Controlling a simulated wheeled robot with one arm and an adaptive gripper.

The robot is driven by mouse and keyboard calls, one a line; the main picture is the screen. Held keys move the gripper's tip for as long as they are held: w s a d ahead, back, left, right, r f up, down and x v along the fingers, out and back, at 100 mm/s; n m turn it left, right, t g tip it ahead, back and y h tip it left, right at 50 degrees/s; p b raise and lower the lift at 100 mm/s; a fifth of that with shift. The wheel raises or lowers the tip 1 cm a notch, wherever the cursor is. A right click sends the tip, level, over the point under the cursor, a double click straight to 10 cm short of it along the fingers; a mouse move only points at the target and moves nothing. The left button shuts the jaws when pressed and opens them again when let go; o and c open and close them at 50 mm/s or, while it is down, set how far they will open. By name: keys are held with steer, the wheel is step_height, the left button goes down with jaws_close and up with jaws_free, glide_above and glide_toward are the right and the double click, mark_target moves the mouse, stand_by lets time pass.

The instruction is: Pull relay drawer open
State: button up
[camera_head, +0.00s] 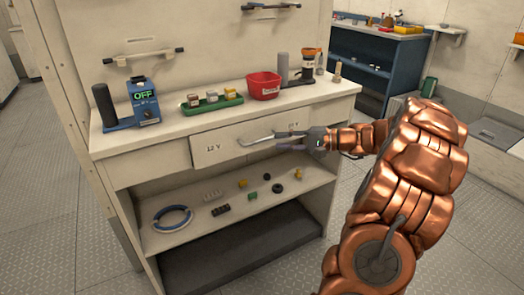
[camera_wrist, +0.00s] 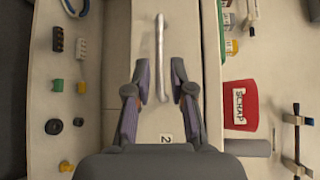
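The drawer (camera_head: 225,148) is a pale front under the counter, marked "12 V" at its left, with a second label near its right end. It looks shut or nearly so. Its silver bar handle (camera_head: 258,138) runs along the front; in the wrist view the handle (camera_wrist: 160,35) stands upright in the picture. My gripper (camera_head: 282,140) is in front of the drawer's right half. In the wrist view my gripper (camera_wrist: 160,66) is open, one finger on each side of the handle's lower end, with visible gaps. Contact with the handle does not show.
On the counter (camera_head: 170,128) stand an "OFF" box (camera_head: 143,102), a green tray (camera_head: 212,107) with small blocks and a red scrap bin (camera_head: 263,86). The open shelf (camera_head: 205,225) below holds a blue ring (camera_head: 172,218) and several small parts. The floor in front is clear.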

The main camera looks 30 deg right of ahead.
mark_target(265, 140)
steer(key=x, duration=0.7)
steer(key=shift+w+d+f+b, duration=0.15)
steer(key=shift+w+d+b, duration=0.2)
steer(key=shift+b, duration=0.05)
jaws_close()
stand_by(0.3)
